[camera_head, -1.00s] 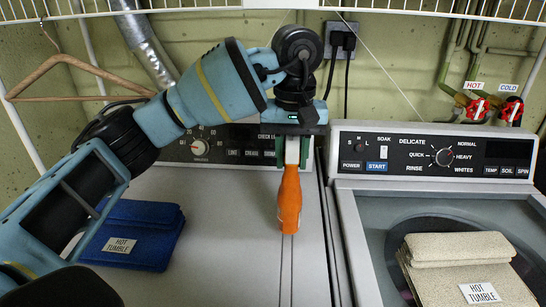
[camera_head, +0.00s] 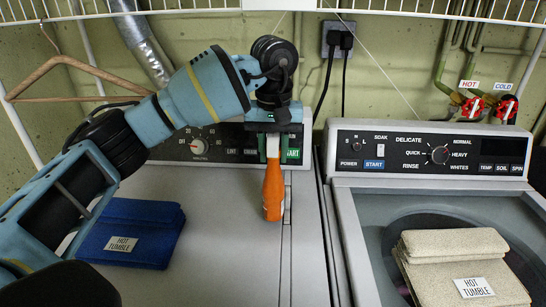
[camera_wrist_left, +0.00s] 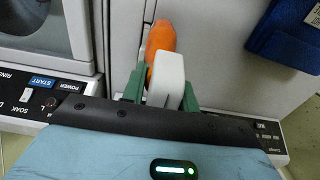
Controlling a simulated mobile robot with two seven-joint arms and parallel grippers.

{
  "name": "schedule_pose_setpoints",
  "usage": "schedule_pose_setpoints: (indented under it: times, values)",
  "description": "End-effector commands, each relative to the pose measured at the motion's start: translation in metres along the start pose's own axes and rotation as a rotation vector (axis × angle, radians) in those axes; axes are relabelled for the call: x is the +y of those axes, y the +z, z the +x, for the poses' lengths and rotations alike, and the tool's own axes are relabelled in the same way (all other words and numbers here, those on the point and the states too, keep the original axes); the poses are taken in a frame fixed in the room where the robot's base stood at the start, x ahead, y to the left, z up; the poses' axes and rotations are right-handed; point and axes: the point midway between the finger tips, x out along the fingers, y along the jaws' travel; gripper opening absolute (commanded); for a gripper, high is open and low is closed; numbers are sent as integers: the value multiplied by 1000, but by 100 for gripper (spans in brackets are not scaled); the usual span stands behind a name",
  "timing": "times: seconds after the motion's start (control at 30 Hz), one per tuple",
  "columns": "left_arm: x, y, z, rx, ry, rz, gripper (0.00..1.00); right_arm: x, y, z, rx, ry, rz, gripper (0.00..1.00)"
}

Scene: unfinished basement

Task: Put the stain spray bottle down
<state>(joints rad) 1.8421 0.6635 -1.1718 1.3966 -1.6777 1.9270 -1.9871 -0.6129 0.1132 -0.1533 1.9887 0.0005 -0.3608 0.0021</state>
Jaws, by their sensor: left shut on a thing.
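The stain spray bottle (camera_head: 272,192) is orange with a white top. It hangs upright in front of the left machine's control panel, over that machine's grey top (camera_head: 225,235) near its right edge. I cannot tell whether its base touches the top. My left gripper (camera_head: 272,148) points down and is shut on the white upper part. In the left wrist view the green fingers (camera_wrist_left: 162,95) sit on either side of the white part, with the orange body (camera_wrist_left: 161,38) beyond. My right gripper is not in view.
A folded blue cloth (camera_head: 150,218) labelled "HOT TUMBLE" lies left on the same top. Right is a washer (camera_head: 350,230) with a beige folded cloth (camera_head: 455,243). A wooden hanger (camera_head: 70,62) hangs at the left. The top between blue cloth and bottle is clear.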

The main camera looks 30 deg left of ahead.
Motion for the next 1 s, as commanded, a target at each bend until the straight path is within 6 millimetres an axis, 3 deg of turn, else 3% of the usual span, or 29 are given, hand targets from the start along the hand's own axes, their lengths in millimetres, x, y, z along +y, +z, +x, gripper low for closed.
schedule_pose_setpoints:
  times: [0.23,0.63,0.67,0.7,0.8,1.0]
  values:
    - [0,0,18,5,3,0,0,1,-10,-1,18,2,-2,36]
    - [0,0,23,3,2,0,0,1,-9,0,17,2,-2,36]
    - [0,0,24,2,0,-1,32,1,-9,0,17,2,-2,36]
    - [0,0,24,2,0,-1,37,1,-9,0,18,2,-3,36]
    - [0,0,24,2,0,-1,50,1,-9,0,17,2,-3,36]
    - [0,0,24,2,0,-1,51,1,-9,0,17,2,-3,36]
